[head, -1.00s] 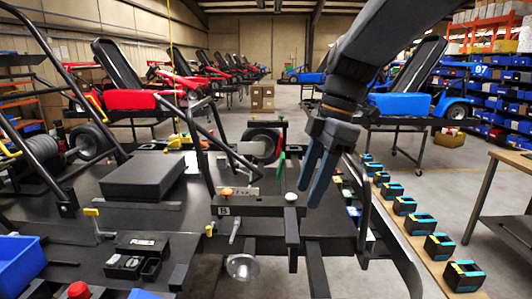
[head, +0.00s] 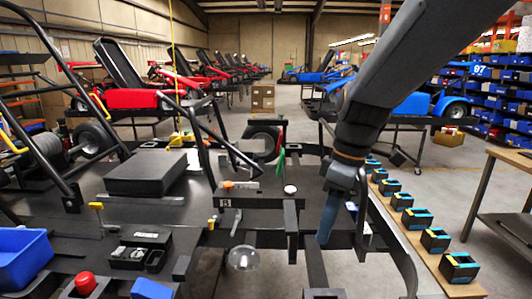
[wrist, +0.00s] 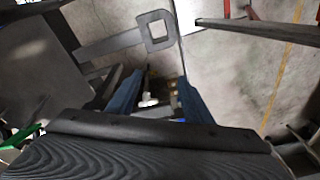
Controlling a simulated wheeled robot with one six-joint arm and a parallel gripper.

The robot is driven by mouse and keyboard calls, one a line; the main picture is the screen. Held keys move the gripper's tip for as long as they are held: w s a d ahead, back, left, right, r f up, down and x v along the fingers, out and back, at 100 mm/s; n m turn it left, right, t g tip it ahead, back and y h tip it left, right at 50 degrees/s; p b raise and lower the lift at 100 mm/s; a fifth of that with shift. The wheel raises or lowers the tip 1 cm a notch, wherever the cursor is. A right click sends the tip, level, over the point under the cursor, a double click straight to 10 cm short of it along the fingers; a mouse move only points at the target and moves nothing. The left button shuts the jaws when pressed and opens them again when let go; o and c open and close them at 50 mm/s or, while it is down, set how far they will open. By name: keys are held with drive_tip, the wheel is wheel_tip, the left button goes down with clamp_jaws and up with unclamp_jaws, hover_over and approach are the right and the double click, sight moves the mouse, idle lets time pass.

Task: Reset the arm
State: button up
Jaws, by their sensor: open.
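My gripper (head: 327,230) hangs from my dark arm over the right part of the black kart frame in the head view. Its blue fingers point down and are seen nearly edge-on there. In the wrist view the two blue fingers (wrist: 160,95) stand apart with nothing held between them. Small white and yellowish pieces show in the gap, farther off and blurred. My arm hides part of the frame's right side.
A black box (head: 146,172) lies on the kart deck at left. A blue bin (head: 22,262) is at lower left. A row of black, blue and yellow blocks (head: 413,222) lines the wooden bench edge at right. A wooden-topped table (head: 512,160) stands farther right.

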drive_tip(key=s+d+f+m+h, duration=0.1)
drive_tip(key=s+d+f+m, duration=0.2)
drive_tip(key=f+m, duration=0.3)
drive_tip(key=s+d+f+m+t+b, duration=0.1)
drive_tip(key=s+d+f+m, duration=0.2)
drive_tip(key=f+m, duration=0.3)
drive_tip(key=shift+s+f+m+h, duration=0.3)
drive_tip(key=shift+f+m+h, duration=0.1)
drive_tip(key=shift+f, duration=0.15)
idle(0.8)
